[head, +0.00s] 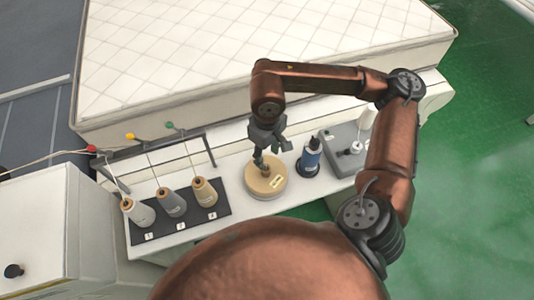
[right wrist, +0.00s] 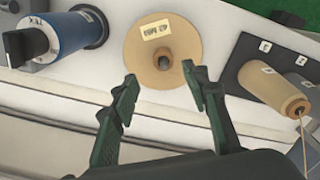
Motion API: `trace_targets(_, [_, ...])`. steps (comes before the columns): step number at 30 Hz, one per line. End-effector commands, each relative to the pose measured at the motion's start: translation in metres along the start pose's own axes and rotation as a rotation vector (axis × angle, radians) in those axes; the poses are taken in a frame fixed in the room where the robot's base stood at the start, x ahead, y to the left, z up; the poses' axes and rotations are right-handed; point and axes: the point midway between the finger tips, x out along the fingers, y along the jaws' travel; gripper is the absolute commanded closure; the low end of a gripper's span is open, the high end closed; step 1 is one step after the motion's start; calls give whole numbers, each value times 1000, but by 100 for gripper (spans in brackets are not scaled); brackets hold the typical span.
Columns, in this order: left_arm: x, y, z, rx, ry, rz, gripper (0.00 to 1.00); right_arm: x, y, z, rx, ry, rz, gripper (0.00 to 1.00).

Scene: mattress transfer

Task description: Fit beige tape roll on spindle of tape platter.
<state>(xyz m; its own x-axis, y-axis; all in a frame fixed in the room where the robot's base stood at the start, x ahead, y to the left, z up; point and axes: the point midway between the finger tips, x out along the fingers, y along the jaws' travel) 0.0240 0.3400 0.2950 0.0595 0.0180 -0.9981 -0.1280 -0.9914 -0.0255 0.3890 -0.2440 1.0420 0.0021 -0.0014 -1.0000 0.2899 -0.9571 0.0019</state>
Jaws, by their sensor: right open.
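A round beige tape roll (head: 262,185) with a pale label lies flat on the white bench, and it also shows in the right wrist view (right wrist: 140,52). A short dark-tipped spindle (right wrist: 164,62) stands up in its middle, and the roll appears to sit around it. No separate platter shows clearly under the roll. My right gripper (head: 267,162) is open above the roll. In the right wrist view its fingers (right wrist: 160,80) are apart with nothing held between them, near the spindle. My left gripper is not in view.
A blue cylinder with a black knob (head: 310,158) stands just right of the roll. Farther right is a grey device (head: 342,150). To the left, thread cones (head: 172,204) stand on a dark numbered mat (head: 185,228). A quilted mattress (head: 210,60) lies behind the bench.

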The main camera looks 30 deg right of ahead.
Motion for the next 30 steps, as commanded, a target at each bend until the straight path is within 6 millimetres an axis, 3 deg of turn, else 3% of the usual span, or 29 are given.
trace_targets(10, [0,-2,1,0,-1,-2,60,-10,0,-1,0,1,0,58])
trace_targets(24, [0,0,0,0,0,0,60,-99,-1,-1,0,4,-1,58])
trace_targets(30, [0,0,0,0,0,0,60,-118,0,-1,0,1,0,58])
